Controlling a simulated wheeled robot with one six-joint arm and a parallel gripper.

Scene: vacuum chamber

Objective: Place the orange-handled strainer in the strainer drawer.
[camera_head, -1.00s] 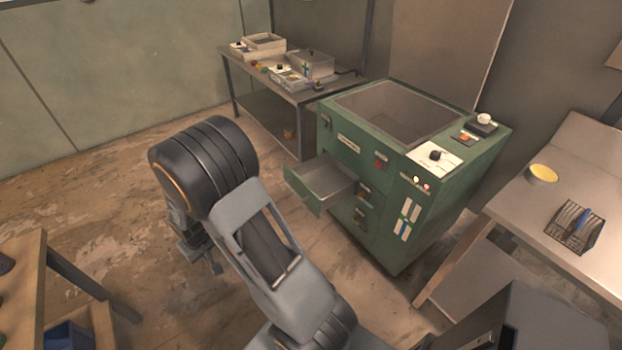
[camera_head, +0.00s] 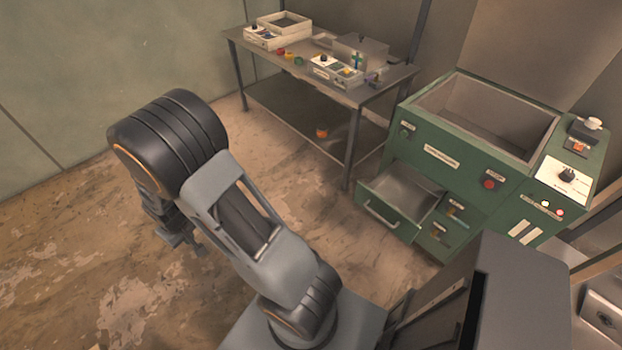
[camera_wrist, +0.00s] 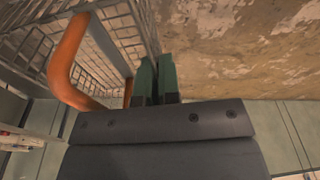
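The strainer, a wire-mesh basket with a curved orange handle (camera_wrist: 64,68), fills the left of the wrist view. My gripper (camera_wrist: 158,72) has its two green fingers close together at the edge of the mesh and appears shut on it. In the head view my gripper (camera_head: 180,238) hangs over bare floor at left, partly behind my arm, and I cannot make out the strainer there. An open drawer (camera_head: 385,214) in the front of the green cabinet, right of my arm, looks empty. I cannot read its label.
The green cabinet (camera_head: 462,172) has an open basin on top and more drawer fronts below. The floor (camera_head: 60,270) at left is clear. Part of another table (camera_head: 605,318) shows at lower right.

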